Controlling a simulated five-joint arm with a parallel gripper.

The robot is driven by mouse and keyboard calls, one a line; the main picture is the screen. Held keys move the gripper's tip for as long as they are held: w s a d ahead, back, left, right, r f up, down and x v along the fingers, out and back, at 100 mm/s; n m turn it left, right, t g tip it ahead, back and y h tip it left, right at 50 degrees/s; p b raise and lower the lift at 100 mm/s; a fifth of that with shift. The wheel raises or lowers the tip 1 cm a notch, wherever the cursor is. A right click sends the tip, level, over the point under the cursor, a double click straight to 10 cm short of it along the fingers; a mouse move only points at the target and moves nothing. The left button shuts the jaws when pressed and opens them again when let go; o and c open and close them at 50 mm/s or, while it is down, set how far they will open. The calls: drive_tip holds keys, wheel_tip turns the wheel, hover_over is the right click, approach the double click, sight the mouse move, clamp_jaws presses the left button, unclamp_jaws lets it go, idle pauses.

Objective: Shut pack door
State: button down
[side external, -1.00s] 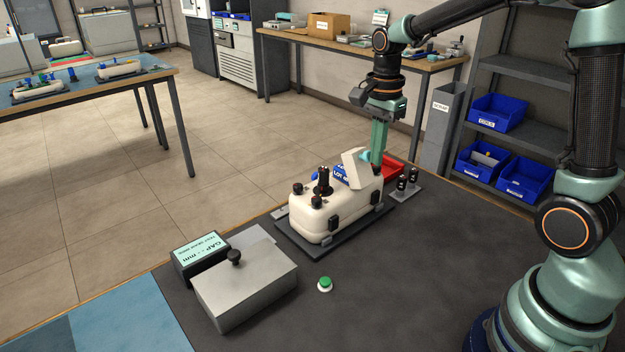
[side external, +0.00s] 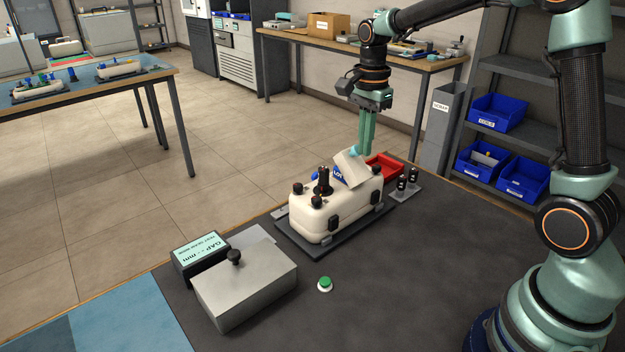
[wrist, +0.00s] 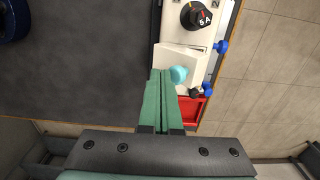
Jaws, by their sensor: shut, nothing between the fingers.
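The white pack (side external: 335,215) sits on a dark base plate (side external: 283,232) on the dark bench mat. Its door (side external: 351,169) is a pale flap at the pack's right end, tilted partly open. My gripper (side external: 364,153) is shut and empty, with its fingertips at the door's upper edge. In the wrist view my fingertips (wrist: 162,72) are beside the door (wrist: 180,54) and a teal round piece (wrist: 179,74). I cannot tell if they touch the door. A black knob marked with letters (wrist: 195,15) stands on the pack.
A red tray (side external: 386,166) lies behind the pack, and black cylinders (side external: 407,180) stand on a small plate to its right. A grey box with a knob (side external: 247,285), a gap display (side external: 202,257) and a green button (side external: 325,284) are in front. The mat's right side is clear.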

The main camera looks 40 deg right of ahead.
sight(349, 151)
idle(0.3)
drive_tip(key=shift+w+f, duration=0.1)
drive_tip(key=shift+w, duration=0.95)
drive_tip(key=shift+w+f, duration=0.2)
drive_tip(key=shift+w, duration=0.8)
drive_tip(key=shift+w+f, duration=0.2)
drive_tip(key=shift+w, duration=0.25)
drive_tip(key=shift+w+f, duration=0.2)
drive_tip(key=shift+w, duration=0.25)
